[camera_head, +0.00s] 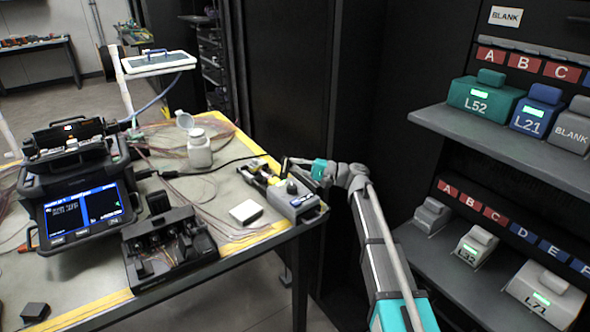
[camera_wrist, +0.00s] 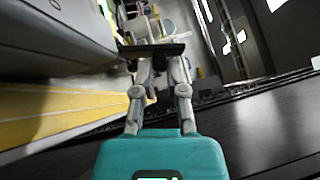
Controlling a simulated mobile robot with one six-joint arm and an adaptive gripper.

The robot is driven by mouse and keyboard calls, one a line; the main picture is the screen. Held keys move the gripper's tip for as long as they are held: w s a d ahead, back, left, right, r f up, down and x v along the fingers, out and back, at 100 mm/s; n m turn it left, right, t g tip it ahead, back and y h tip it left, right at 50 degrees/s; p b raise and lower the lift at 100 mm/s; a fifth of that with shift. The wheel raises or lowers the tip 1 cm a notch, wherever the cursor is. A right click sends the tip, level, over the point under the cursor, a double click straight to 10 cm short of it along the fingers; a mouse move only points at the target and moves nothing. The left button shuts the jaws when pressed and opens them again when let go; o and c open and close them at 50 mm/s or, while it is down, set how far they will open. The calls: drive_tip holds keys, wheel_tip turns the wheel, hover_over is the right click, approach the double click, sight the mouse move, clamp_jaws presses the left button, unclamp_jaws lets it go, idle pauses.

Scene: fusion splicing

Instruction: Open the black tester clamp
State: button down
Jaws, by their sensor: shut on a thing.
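The grey tester (camera_head: 297,203) stands at the right corner of the table. Its black clamp (camera_head: 284,166) sticks up at its back, beside yellow and black parts. My gripper (camera_head: 297,162) reaches in from the right at the clamp. In the wrist view my gripper (camera_wrist: 160,62) has its two fingers close together at a dark bar (camera_wrist: 152,50), which appears to be the clamp, and is shut on it. The fingers hide part of the bar. The clamp's exact angle is hard to tell. A grey housing (camera_wrist: 50,40) fills the upper left of the wrist view.
A white box (camera_head: 246,212), a white bottle (camera_head: 198,149) and a black device (camera_head: 168,246) stand left of the tester. The splicer (camera_head: 78,190) is farther left. Shelves with coloured units (camera_head: 485,100) stand on the right. The table's yellow-taped edge (camera_wrist: 60,118) runs close below my gripper.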

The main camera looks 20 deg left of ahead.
drive_tip(key=shift+s, duration=0.15)
drive_tip(key=c, duration=0.7)
unclamp_jaws()
drive_tip(key=shift+r+p, duration=0.15)
drive_tip(key=shift+p, duration=0.25)
